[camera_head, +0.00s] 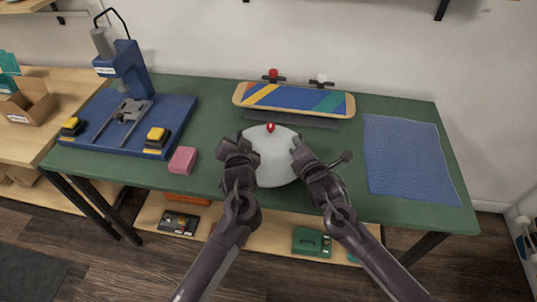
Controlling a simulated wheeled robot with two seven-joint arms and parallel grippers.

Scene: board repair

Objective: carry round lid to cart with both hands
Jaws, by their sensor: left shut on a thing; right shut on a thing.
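The round lid (273,168) is a pale grey-white disc with a small red knob on its top. It is at the middle of the green workbench, near the front edge; I cannot tell whether it touches the bench. My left gripper (243,151) is shut on the lid's left side. My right gripper (302,152) is shut on its right side. The fingers hide parts of the rim. A cart cannot be made out for certain; a pale grey unit (525,232) is cut off at the right edge.
The green bench (345,200) holds a blue press (125,75) at left, a pink block (182,160), a striped skateboard deck (293,98) on a stand behind the lid, and a blue mat (408,158) at right. A dark handle sticks out beside my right gripper. Dark floor lies in front.

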